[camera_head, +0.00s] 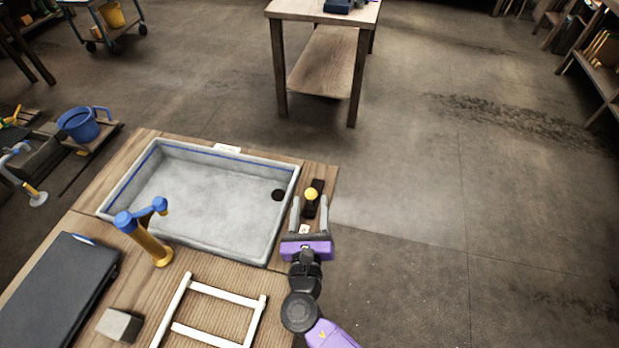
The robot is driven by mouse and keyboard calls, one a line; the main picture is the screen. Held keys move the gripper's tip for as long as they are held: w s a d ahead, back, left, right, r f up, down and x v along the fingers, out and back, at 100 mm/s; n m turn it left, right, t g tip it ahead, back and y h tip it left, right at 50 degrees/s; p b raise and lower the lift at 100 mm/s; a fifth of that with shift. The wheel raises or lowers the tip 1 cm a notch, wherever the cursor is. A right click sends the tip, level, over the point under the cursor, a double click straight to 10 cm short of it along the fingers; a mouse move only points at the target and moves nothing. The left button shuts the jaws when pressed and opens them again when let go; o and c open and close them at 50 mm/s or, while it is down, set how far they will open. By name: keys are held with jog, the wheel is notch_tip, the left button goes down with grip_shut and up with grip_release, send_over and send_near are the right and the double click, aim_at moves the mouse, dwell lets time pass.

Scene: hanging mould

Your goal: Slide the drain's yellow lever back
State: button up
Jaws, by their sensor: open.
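The drain's yellow lever (311,194) is a round yellow knob on a dark slotted plate (318,187), to the right of the sink. My gripper (310,203) is open, with its two grey fingers on either side of the yellow knob. I cannot tell whether either finger touches it. The grey sink basin (210,206) is set in the wooden bench, with a dark round drain hole (278,195) near its right wall. A small white label (304,229) shows between the fingers, near my purple gripper body.
A blue and orange tap (150,240) stands at the sink's front left. A white frame (212,310), a grey block (119,325) and a dark panel (60,290) lie on the bench. The floor (450,200) to the right is clear. A wooden table (320,65) stands behind.

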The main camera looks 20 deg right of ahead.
jog(key=x, duration=0.6)
jog(key=shift+w+d, duration=0.15)
jog(key=shift+w, duration=0.2)
grip_shut()
dwell(1.1)
